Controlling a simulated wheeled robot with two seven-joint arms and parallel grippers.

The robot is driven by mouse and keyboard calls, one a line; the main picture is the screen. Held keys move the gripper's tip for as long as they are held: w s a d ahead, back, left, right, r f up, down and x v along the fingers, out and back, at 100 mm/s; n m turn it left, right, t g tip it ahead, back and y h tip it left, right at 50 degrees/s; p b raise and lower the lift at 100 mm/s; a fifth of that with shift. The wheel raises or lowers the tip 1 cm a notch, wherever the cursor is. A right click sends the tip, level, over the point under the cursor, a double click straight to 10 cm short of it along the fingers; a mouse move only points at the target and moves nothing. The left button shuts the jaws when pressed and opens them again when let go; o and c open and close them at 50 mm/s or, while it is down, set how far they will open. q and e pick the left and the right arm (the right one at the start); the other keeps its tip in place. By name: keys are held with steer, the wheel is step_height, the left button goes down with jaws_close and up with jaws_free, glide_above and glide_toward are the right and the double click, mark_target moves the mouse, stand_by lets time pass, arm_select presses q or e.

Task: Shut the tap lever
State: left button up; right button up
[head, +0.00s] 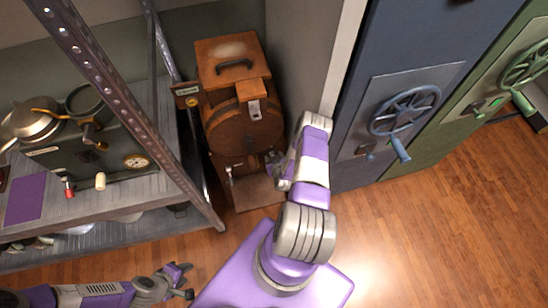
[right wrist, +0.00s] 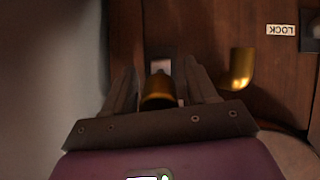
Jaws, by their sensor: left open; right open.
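A brown wooden cask-like cabinet (head: 240,125) with a round front stands between the shelf and a pale wall. In the right wrist view, a rounded brass piece (right wrist: 158,92) sits between the fingers of my right gripper (right wrist: 159,68). Whether it is the tap lever I cannot tell. A second, bent brass piece (right wrist: 240,68) sticks out of the wood to the right of the fingers. In the head view my right gripper (head: 277,172) is by the cabinet's lower right front, partly hidden by my arm. My left gripper (head: 180,280) is open and empty over the floor.
A "LOCK" label (right wrist: 282,30) shows upside down on the wood. Blue (head: 400,100) and green (head: 500,85) safe doors with handwheels stand right. The wooden floor (head: 440,220) at lower right is clear.

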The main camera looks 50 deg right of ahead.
steer(key=p+v, duration=0.1)
steer(key=v, duration=0.6)
steer(key=shift+s, duration=0.15)
steer(key=shift+a+r, duration=0.1)
steer(key=shift+r, duration=0.05)
stand_by(0.6)
